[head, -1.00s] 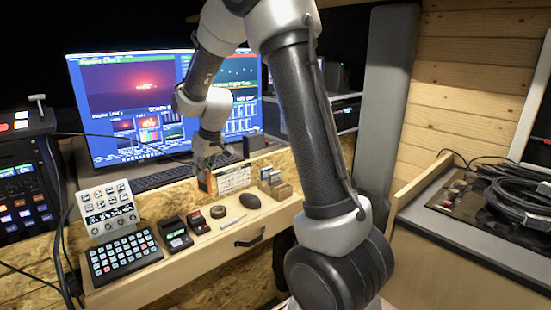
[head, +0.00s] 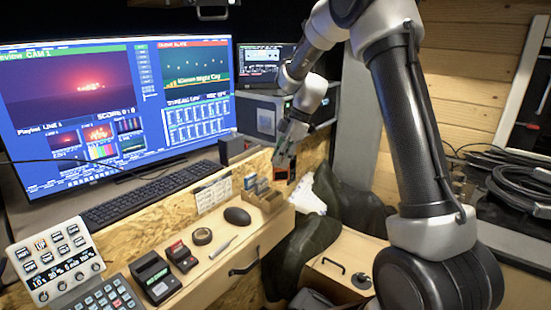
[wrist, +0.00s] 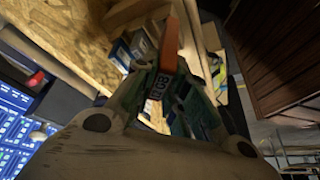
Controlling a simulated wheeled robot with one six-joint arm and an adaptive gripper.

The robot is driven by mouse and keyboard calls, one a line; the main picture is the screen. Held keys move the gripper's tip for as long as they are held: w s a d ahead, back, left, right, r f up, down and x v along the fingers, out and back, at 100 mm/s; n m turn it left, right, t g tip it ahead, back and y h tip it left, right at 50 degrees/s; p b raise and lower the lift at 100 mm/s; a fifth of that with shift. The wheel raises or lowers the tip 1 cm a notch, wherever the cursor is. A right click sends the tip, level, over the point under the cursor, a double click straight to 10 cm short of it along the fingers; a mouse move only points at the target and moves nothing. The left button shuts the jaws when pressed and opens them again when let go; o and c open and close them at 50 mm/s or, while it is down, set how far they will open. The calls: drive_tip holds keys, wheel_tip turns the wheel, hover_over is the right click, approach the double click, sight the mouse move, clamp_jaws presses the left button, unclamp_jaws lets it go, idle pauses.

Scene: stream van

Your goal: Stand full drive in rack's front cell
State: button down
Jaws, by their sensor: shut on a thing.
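My gripper (head: 286,158) is shut on a drive (head: 292,174) with an orange end, held in the air. In the wrist view the drive's orange end (wrist: 168,45) and a dark label with pale print show between the fingers (wrist: 165,90). The wooden rack (head: 268,203) stands at the right end of the desk shelf, with a few small upright drives (head: 251,182) in it. In the head view, the held drive is right of and above the rack, apart from it. The fingers hide part of the drive, and I cannot make out which rack cells are free.
A mouse (head: 237,216), a tape roll (head: 202,236) and dark card readers (head: 156,278) lie on the shelf left of the rack. A chipboard panel (head: 165,212) rises behind. Dark bags (head: 352,203) and a wooden box (head: 338,262) lie below, to the right.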

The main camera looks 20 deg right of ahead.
sight(273, 169)
drive_tip(key=a+n+g, duration=0.1)
drive_tip(key=n, duration=0.2)
drive_tip(key=shift+a+r, duration=0.1)
drive_tip(key=shift+a, duration=0.1)
drive_tip(key=n, duration=0.1)
drive_tip(key=a+n+g, duration=0.1)
drive_tip(key=n, duration=0.1)
drive_tip(key=n+g, duration=0.1)
drive_tip(key=n, duration=0.1)
drive_tip(key=shift+s+a+r+h, duration=0.25)
drive_tip(key=shift+s+r+h, duration=0.15)
drive_tip(key=shift+f, duration=2.4)
drive_tip(key=shift+f, duration=2.7)
drive_tip(key=c, duration=1.4)
unclamp_jaws()
drive_tip(key=shift+o, duration=0.2)
